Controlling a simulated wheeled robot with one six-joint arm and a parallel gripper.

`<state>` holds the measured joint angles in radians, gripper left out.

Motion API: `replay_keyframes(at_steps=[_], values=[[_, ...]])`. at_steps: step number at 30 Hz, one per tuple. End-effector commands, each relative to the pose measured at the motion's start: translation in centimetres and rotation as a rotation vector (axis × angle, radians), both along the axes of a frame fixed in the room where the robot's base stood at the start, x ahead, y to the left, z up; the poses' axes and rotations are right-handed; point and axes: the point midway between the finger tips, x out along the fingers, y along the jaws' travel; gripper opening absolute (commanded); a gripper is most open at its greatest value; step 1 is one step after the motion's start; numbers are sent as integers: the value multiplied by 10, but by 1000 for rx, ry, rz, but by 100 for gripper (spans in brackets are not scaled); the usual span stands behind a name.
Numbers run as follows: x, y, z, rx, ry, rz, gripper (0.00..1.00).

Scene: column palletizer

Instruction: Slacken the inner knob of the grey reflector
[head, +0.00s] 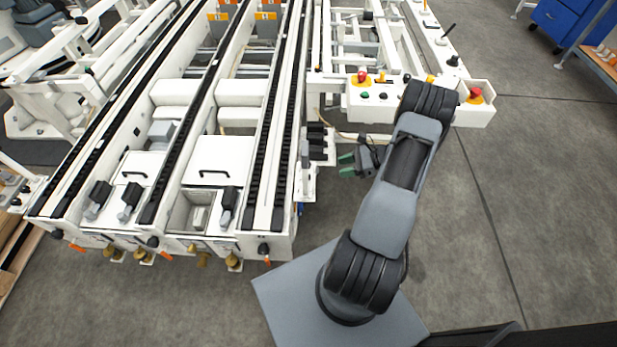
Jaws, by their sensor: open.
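My gripper (346,165), with green fingers, is open and points left, beside the right side of the white conveyor frame. Just left of it, and apart from it, a white bracket (322,158) carries a stack of small black parts (317,137). A narrow upright grey piece (305,154) stands at the left of that stack and may be the grey reflector. It is too small to tell for sure. I cannot make out its inner knob. No object shows between my fingers.
The conveyor (218,160) with black chain tracks fills the left and middle. Behind my gripper is a white control panel (420,100) with a red emergency button (475,95). Brass feet (233,262) and orange handles (267,260) line the near edge. Floor (530,220) at right is clear.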

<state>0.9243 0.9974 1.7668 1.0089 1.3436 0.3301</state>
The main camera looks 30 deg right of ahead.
Motion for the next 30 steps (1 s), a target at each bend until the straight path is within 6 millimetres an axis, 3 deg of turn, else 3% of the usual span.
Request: replay_keyframes(at_steps=[5, 21, 30], values=[[6, 8, -12, 29, 5, -31, 44], [47, 87, -49, 26, 6, -28, 44], [59, 106, -58, 24, 5, -30, 44]])
